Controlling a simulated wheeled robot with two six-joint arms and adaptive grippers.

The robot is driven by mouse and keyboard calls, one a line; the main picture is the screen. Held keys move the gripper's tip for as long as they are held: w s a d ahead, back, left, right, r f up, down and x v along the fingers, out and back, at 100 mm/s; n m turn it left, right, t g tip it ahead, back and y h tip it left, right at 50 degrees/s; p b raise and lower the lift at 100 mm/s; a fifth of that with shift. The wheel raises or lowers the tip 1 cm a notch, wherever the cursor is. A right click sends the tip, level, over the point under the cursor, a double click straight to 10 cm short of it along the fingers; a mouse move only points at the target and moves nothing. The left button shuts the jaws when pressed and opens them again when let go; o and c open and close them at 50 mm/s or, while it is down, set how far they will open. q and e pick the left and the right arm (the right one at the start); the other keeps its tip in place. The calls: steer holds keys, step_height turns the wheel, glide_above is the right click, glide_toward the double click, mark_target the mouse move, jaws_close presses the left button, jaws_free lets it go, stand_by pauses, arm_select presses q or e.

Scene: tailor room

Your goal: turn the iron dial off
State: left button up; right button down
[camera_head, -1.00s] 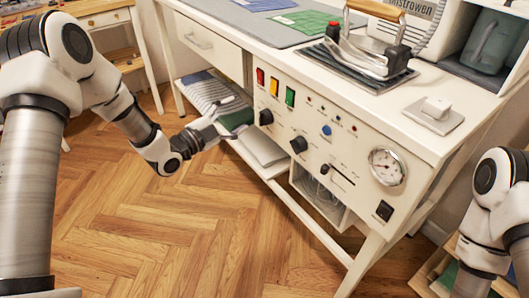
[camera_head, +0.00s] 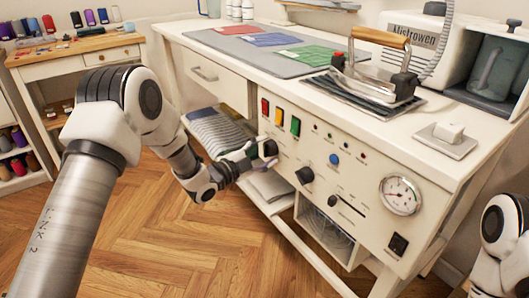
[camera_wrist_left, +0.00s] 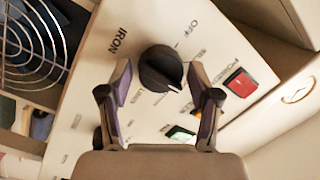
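The black iron dial (camera_wrist_left: 160,68) sits on the white panel between the printed words IRON and OFF. A pale mark on it points to the lower right in the left wrist view, away from OFF. In the head view this dial (camera_head: 269,148) is the upper left knob. My left gripper (camera_wrist_left: 161,80) is open, with one finger on each side of the dial; I cannot tell whether they touch it. In the head view my left gripper (camera_head: 248,156) is right at the dial and partly covers the panel there. My right gripper is out of view.
Red (camera_head: 265,107), yellow (camera_head: 279,116) and green (camera_head: 295,126) switches sit above the dial. A second black knob (camera_head: 305,175) and a gauge (camera_head: 400,195) are to the right. An iron (camera_head: 375,80) rests on the tabletop above. A wire fan guard (camera_wrist_left: 30,45) is at the left in the wrist view.

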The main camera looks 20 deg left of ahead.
arm_select(q)
steer(key=c, duration=0.6)
steer(key=n+p, duration=0.3)
steer(key=shift+r+g, duration=0.25)
steer(key=shift+g, duration=0.05)
steer(key=n+p, duration=0.3)
steer(key=n, duration=0.1)
steer(key=shift+g+p, duration=0.3)
steer(key=shift+p, duration=0.05)
steer(key=n+p, duration=0.1)
steer(key=n, duration=0.1)
steer(key=n+p, duration=0.2)
steer(key=n, duration=0.1)
steer(key=shift+g+h, duration=0.3)
steer(key=shift+g, duration=0.1)
steer(key=n+p, duration=0.2)
steer(key=n, duration=0.2)
steer(key=shift+n+g, duration=0.3)
steer(key=shift+h, duration=0.3)
